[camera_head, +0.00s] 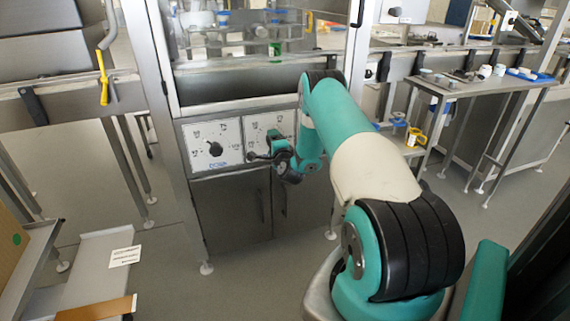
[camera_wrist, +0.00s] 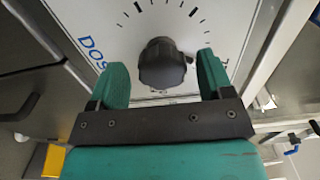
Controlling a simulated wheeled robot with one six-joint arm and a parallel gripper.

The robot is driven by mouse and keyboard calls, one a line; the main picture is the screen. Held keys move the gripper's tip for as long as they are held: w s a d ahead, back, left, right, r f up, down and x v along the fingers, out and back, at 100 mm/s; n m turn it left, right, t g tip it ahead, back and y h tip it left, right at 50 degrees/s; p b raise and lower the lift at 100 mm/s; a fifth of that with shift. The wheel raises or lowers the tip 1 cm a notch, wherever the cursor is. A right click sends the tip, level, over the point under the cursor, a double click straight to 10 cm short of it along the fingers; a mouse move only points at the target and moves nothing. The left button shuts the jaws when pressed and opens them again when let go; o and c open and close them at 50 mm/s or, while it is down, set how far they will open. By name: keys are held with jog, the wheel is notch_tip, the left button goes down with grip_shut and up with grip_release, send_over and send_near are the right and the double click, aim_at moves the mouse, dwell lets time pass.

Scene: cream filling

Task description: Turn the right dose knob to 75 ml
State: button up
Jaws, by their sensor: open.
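The right dose knob (camera_wrist: 162,65) is a black round knob on a white dial plate (camera_wrist: 165,20) with black tick marks and blue lettering, partly covered. In the wrist view it sits between the two green fingers of my gripper (camera_wrist: 163,63). The fingers are open, one on each side, with gaps to the knob. I cannot read the knob's setting. In the head view my gripper (camera_head: 266,147) is in front of the right dial plate (camera_head: 262,124) and hides its knob.
The left dose knob (camera_head: 215,148) sits on its own dial plate just left of my gripper. Steel cabinet doors (camera_head: 233,209) are below the dials. A side table (camera_head: 462,86) with small containers stands at the right. The floor before the cabinet is clear.

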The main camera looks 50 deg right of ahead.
jog(key=b+v, duration=1.5)
jog(key=b, duration=0.8)
jog(key=shift+s+a, duration=0.15)
jog(key=shift+s, duration=0.1)
